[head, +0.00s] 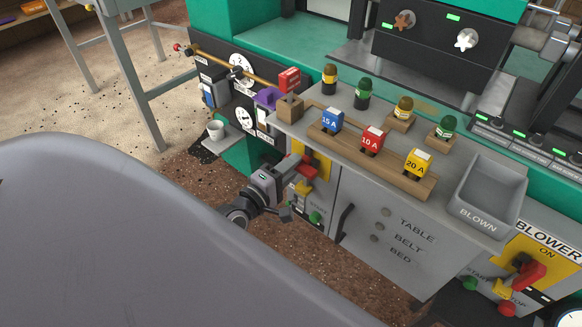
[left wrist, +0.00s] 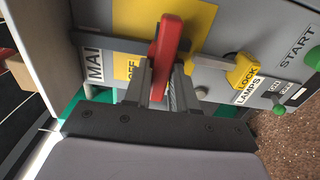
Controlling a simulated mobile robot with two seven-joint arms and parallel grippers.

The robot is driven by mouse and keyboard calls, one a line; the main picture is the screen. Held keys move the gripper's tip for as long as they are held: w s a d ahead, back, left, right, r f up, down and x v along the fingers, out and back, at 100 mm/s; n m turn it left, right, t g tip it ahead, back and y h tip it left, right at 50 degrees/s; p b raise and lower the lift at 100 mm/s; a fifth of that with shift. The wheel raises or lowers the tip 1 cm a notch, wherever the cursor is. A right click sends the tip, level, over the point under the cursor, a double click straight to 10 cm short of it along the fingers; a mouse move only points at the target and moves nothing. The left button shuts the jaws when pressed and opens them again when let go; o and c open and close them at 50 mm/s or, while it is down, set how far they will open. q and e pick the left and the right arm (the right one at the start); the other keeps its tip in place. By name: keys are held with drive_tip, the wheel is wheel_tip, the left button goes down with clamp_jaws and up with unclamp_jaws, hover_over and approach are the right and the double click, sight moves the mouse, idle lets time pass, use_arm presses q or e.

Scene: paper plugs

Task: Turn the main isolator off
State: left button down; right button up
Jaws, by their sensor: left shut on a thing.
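The main isolator's red handle (left wrist: 172,40) stands out from a yellow plate (left wrist: 205,20) in the left wrist view. My left gripper (left wrist: 163,88) is shut on this handle, with one finger on each side. A label reading "MAI" (left wrist: 95,62) and one reading "OFF" (left wrist: 132,68) lie beside the handle, partly hidden. A yellow lock tab (left wrist: 243,70) is next to the handle. My right gripper is not in view.
A green start button (left wrist: 313,58) and a lamps label (left wrist: 246,93) are near the isolator. Above, fuse blocks stand on a wooden rack (head: 345,150) beside the grey "BLOWN" tray (head: 480,208). The blower isolator (head: 525,275) is at lower right.

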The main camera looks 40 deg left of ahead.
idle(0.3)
use_arm(q)
drive_tip(key=c, duration=1)
unclamp_jaws()
drive_tip(key=shift+c, duration=0.2)
drive_tip(key=shift+s, duration=0.15)
drive_tip(key=s, duration=0.7)
drive_tip(key=shift+a+p, duration=0.3)
drive_tip(key=shift+p, duration=0.05)
